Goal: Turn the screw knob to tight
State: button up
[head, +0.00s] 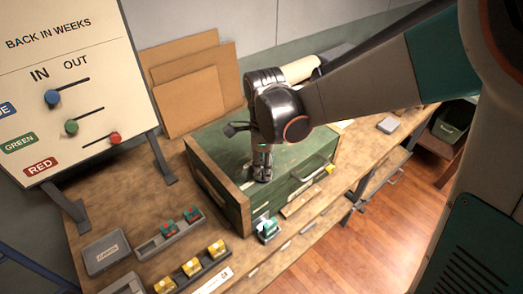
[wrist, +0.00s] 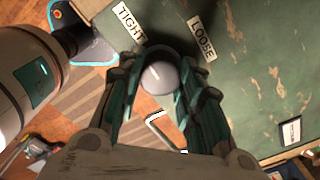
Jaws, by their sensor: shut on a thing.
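The screw knob (wrist: 160,77) is a grey round knob with a short pale line on its face. In the wrist view it sits between the fingers of my gripper (wrist: 161,70), which is shut on it. A TIGHT label (wrist: 130,21) lies up and left of the knob, and a LOOSE label (wrist: 203,38) lies up and right. The pale line slants up toward the left, roughly to the TIGHT side. In the head view my gripper (head: 262,174) reaches down onto the green chest (head: 300,163), and the knob is hidden there.
The chest stands on a wooden workbench (head: 115,218). A sign board (head: 62,75) with sliders stands at the left, and cardboard sheets (head: 190,95) lean behind. Trays with coloured blocks (head: 192,266) lie at the front left. A grey box (head: 107,254) is beside them.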

jog(key=o, duration=1.1)
